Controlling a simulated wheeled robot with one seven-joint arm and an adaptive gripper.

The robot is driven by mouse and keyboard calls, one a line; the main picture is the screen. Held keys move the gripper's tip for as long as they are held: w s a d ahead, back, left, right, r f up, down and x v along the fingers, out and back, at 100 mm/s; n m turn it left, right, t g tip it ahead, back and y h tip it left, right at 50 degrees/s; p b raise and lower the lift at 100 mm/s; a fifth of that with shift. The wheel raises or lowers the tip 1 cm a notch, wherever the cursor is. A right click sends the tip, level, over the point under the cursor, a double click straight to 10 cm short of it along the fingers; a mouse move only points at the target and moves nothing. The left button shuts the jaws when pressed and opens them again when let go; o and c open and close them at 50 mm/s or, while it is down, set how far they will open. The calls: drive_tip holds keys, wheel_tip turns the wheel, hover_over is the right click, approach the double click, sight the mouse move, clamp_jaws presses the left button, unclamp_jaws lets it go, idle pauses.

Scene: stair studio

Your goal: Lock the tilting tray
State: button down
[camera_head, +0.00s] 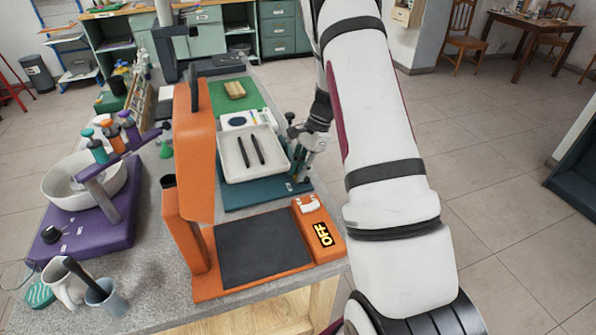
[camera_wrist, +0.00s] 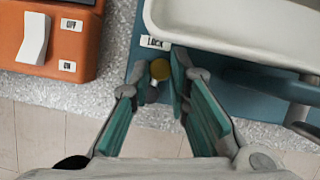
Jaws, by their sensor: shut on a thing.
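The tilting tray is a white shallow tray (camera_head: 238,174) on a teal base (camera_head: 245,194), with two black sticks lying in it. In the wrist view the tray's white edge (camera_wrist: 230,32) is at the upper right. A "LOCK" label (camera_wrist: 155,43) is on the base (camera_wrist: 139,57), just above a yellow-topped knob (camera_wrist: 160,69). My gripper (camera_wrist: 153,86) has its teal fingers on either side of this knob and is shut on it. In the head view my gripper (camera_head: 298,172) is at the tray's right front corner, where the knob is hidden.
A purple stand (camera_head: 100,235) with a white bowl is at the left. Open floor lies right of the counter.

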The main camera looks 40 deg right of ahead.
drive_tip(key=shift+s+a+n+g+b, duration=0.2)
drive_tip(key=shift+n+g+b, duration=0.2)
drive_tip(key=shift+n, duration=0.7)
drive_tip(key=c, duration=1.5)
unclamp_jaws()
